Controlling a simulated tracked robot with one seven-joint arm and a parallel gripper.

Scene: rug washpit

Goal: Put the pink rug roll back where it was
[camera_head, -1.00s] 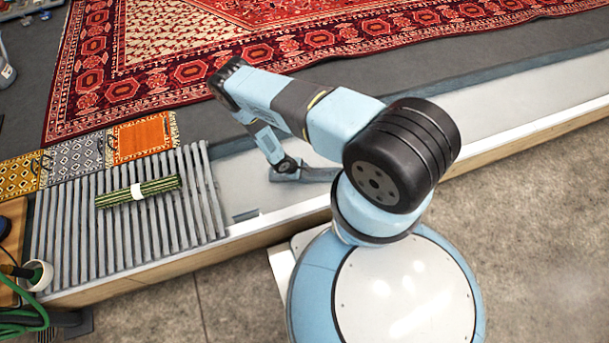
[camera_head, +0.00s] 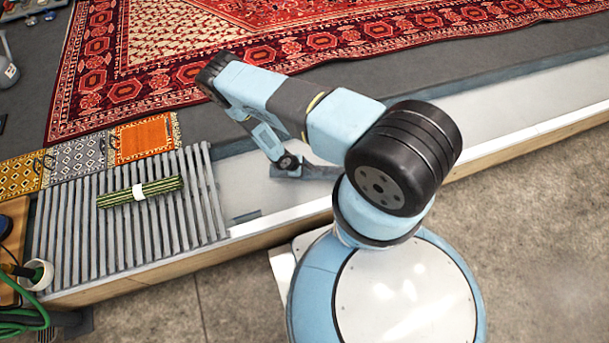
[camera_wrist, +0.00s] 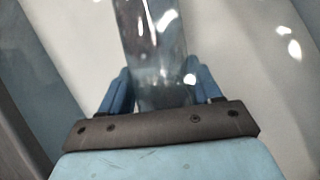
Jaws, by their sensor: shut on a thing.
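No pink rug roll shows in either view. My gripper (camera_wrist: 161,92) is shut on a shiny, grey, see-through-looking long thing (camera_wrist: 155,40) that runs away between its blue fingers. I cannot tell what this thing is. In the head view my gripper (camera_head: 287,166) is low over the pale trough, and a grey shape (camera_head: 322,172) reaches from it toward my body. My arm hides part of that area. A green striped roll with a white band (camera_head: 140,193) lies across the grey slatted rack (camera_head: 75,245), left of my gripper.
A large red patterned rug (camera_head: 290,45) lies behind the trough. Small yellow, grey and orange rugs (camera_head: 145,138) lie behind the rack. A white cup (camera_head: 36,275) and green hose (camera_head: 22,322) are at lower left. The pale trough (camera_head: 510,105) is clear to the right.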

